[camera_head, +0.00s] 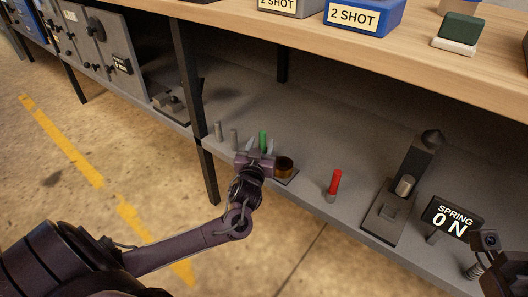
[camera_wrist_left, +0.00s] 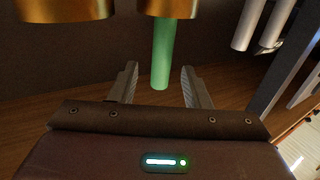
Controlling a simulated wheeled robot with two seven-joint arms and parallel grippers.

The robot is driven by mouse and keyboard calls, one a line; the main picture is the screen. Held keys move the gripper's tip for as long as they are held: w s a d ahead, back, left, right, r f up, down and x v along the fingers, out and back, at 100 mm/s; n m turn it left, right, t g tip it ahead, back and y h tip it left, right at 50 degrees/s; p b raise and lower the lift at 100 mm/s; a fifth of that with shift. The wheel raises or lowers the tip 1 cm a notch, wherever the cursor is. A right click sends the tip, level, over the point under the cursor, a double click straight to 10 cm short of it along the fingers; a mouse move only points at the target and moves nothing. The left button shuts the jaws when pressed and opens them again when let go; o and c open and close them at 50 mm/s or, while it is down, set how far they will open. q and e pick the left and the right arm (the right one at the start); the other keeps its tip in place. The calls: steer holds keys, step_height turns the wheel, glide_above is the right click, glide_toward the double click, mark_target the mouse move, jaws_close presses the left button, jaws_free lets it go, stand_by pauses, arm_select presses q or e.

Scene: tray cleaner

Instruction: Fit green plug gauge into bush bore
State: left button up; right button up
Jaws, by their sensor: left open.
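The green plug gauge (camera_head: 263,138) stands upright on the grey lower shelf. My left gripper (camera_head: 258,147) is open at it, with a finger on each side. In the left wrist view the green shaft (camera_wrist_left: 161,55) lies between the open fingertips (camera_wrist_left: 159,70), with gaps on both sides. A brass-coloured cylinder (camera_wrist_left: 168,7) covers the shaft's upper end there; a wider one (camera_wrist_left: 62,9) is at upper left. In the head view the brown bush (camera_head: 285,163) with a dark bore sits on a grey plate just right of the gripper. No right gripper fingers show.
Grey pins (camera_head: 218,131) stand left of the gauge. A red-handled gauge (camera_head: 334,184) stands right of the bush. Farther right are a grey fixture (camera_head: 383,218) and a "SPRING 0 N" display (camera_head: 452,216). The wooden upper shelf (camera_head: 300,35) overhangs behind; a dark post (camera_head: 192,100) is at left.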

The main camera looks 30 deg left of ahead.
mark_target(262, 141)
arm_select(q)
steer(key=b+x, duration=0.1)
steer(key=x, duration=0.2)
steer(key=shift+a+f, duration=0.1)
steer(key=shift+f, duration=0.05)
steer(key=shift+c, duration=0.4)
jaws_close()
